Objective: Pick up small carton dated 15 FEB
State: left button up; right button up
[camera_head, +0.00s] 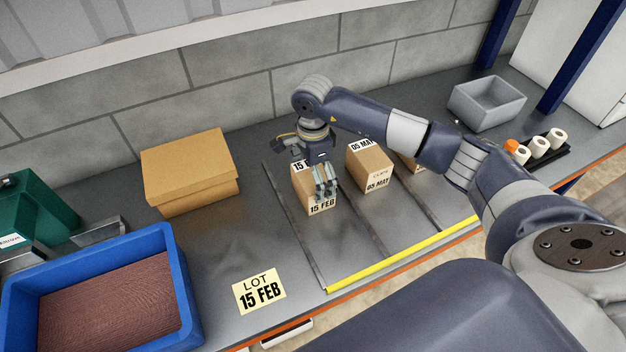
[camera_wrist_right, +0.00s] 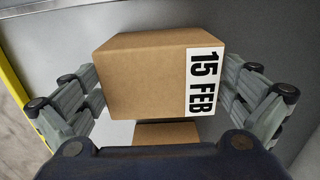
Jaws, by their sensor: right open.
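The small carton dated 15 FEB (camera_head: 312,200) stands in the leftmost lane on the bench, with a 15 FEB label on its front face and part of another on top. My right gripper (camera_head: 325,183) is over this carton, pointing down. In the right wrist view the carton (camera_wrist_right: 150,75) lies between the spread fingers of my right gripper (camera_wrist_right: 165,95), with gaps visible on both sides. The gripper is open. Part of a second box (camera_wrist_right: 166,132) shows below it there. My left gripper is not in view.
A carton marked 05 MAY (camera_head: 370,170) stands one lane to the right, with another box (camera_head: 409,162) partly hidden behind my arm. A large carton (camera_head: 188,175), a blue bin (camera_head: 185,290) and a LOT 15 FEB card (camera_head: 260,291) are left. A grey bin (camera_head: 487,103) stands at right.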

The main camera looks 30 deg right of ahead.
jog(key=shift+f, duration=0.15)
jog(key=c, duration=1.2)
jog(key=shift+o, duration=0.2)
jog(key=shift+w, duration=0.1)
